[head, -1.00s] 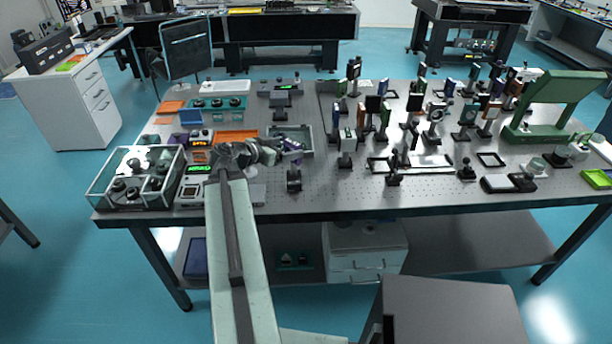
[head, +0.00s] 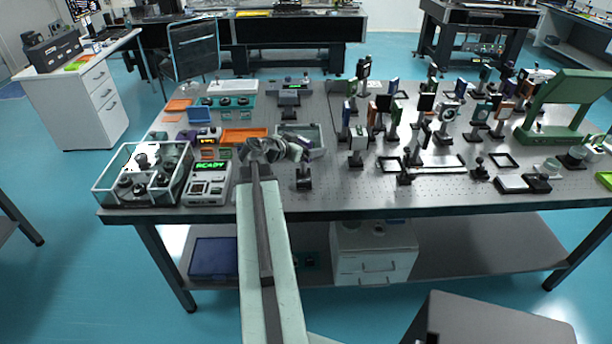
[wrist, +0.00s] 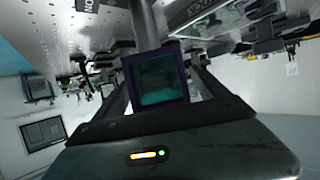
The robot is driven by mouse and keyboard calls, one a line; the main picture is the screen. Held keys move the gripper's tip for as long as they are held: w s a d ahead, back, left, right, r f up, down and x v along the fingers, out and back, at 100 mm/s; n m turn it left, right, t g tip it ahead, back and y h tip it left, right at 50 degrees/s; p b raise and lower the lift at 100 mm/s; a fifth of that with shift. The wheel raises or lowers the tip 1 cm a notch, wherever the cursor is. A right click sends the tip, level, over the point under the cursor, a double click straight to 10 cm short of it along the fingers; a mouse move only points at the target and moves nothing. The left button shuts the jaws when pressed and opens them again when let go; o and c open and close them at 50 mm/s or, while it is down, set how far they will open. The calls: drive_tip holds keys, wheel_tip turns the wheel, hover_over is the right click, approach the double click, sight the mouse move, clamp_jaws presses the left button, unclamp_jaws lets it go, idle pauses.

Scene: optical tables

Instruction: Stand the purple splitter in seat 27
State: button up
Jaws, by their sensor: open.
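The purple splitter (wrist: 157,78), a square purple frame around dark teal glass, is in the wrist view between the two fingers of my gripper (wrist: 162,88). The fingers are open, one on either side of it; I cannot tell whether either touches it. A grey post shows beyond it, running toward the table surface at the top of the picture. In the head view my gripper (head: 296,150) is at the front of a grey tray on the optical table (head: 340,195); the splitter is not clear there. I cannot pick out seat 27.
A small black mount (head: 304,181) stands just in front of my gripper. A device with a green READY display (head: 209,182) and a glass-walled case (head: 140,190) are to the left. Many posted optics crowd the right. The table's front middle is fairly clear.

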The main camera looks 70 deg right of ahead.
drive_tip(key=shift+w+a, duration=0.1)
drive_tip(key=shift+w, duration=0.05)
clamp_jaws()
drive_tip(key=shift+r, duration=0.1)
